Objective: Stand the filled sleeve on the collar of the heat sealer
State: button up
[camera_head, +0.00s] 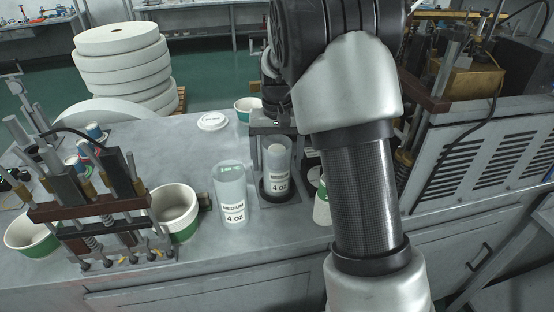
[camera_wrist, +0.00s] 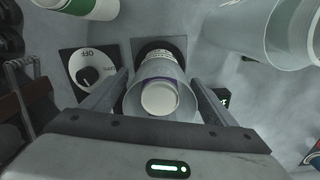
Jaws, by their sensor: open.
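The filled sleeve (camera_head: 277,168), a clear tube with a white cup and a "4 OZ" label inside, stands upright on the dark collar (camera_head: 275,196) of the heat sealer. In the wrist view the sleeve (camera_wrist: 160,97) opens toward the camera, with the black collar plate (camera_wrist: 150,46) at its far end. My gripper (camera_head: 273,146) is above the sleeve with one finger on each side. In the wrist view the fingers of my gripper (camera_wrist: 155,92) are apart and straddle the sleeve. Whether either finger touches it cannot be told. A dial marked OFF (camera_wrist: 88,72) is beside the collar.
A second clear sleeve (camera_head: 234,180) marked "MEDIUM 4 OZ" stands close left. A green-and-white cup (camera_head: 322,207) is close right. A spring-and-rod machine (camera_head: 95,200) and more cups are at left. A white lid (camera_head: 213,121) lies behind.

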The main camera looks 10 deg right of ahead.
notch_tip(320, 180, up, 12)
jog(key=shift+r+p, duration=0.15)
jog(key=shift+p, duration=0.2)
jog(key=s+r+n+t+p, duration=0.1)
jog(key=s+r+t, duration=0.1)
jog(key=s, duration=1.1)
jog(key=s+r+n+t+p, duration=0.1)
jog(key=s+r+t, duration=0.2)
jog(key=s, duration=1.1)
jog(key=shift+r+t+p, duration=0.3)
jog(key=shift+r, duration=0.35)
